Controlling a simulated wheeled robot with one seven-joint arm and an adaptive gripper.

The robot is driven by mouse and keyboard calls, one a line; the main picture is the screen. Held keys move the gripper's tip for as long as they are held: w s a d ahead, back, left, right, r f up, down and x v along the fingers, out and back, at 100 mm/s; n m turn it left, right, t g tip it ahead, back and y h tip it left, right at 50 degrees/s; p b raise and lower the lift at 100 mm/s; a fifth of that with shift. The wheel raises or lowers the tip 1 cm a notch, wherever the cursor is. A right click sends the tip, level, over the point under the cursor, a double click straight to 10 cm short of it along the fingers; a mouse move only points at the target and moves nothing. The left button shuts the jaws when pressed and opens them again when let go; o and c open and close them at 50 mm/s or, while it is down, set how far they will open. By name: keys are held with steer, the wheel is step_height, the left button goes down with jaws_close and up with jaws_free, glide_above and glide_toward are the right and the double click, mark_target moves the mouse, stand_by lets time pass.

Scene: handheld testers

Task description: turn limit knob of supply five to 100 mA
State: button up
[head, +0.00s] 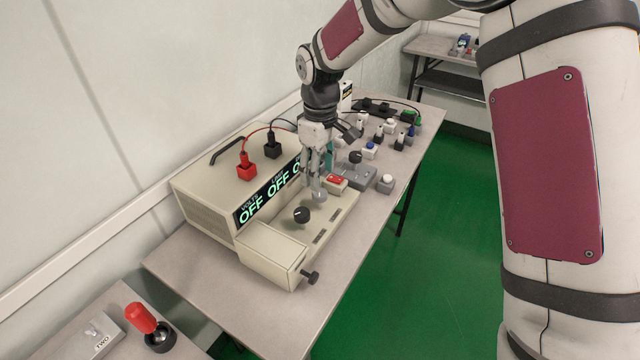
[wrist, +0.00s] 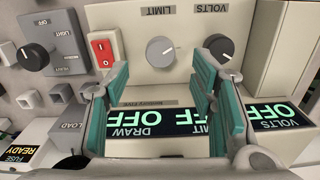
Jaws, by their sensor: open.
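The bench supply (head: 205,205) is a beige box with a lit display (head: 268,200) reading OFF in its fields. Its grey limit knob (wrist: 160,51) is under the upside-down LIMIT label in the wrist view; the knob also shows in the head view (head: 319,196), just below my gripper. The black volts knob (wrist: 219,47) is beside it, partly behind a finger; it also shows in the head view (head: 302,214). My gripper (wrist: 163,72) is open and empty, its teal fingers on either side of the limit knob in the picture. Contact cannot be told.
A red rocker switch (wrist: 103,50) is close beside the left finger in the wrist view. Red and black plugs (head: 245,168) with cables stand on the supply. Several small testers (head: 370,150) crowd the table behind. A red-handled lever (head: 142,318) is on a nearer table.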

mark_target(320, 192)
step_height(320, 192, up, 6)
stand_by(0.5)
steer(key=s+d+r+m+t+p, duration=0.1)
steer(key=s+d+r+m+p, duration=0.1)
steer(key=s+d+r, duration=0.45)
steer(key=s+d+r+m+t+p, duration=0.1)
steer(key=s+d+r+m+p, duration=0.2)
steer(key=s+r, duration=0.6)
steer(key=s+d+r+m+t+p, duration=0.1)
steer(key=s+d, duration=0.3)
steer(key=s, duration=0.6)
steer(key=s+d+r+m+t+p, duration=0.1)
steer(key=s+d+r+m, duration=0.1)
steer(key=s, duration=0.8)
steer(key=d+m, duration=0.1)
steer(key=m, duration=0.1)
steer(key=shift+s+d+m+p, duration=0.3)
steer(key=shift+s+d+p, duration=0.1)
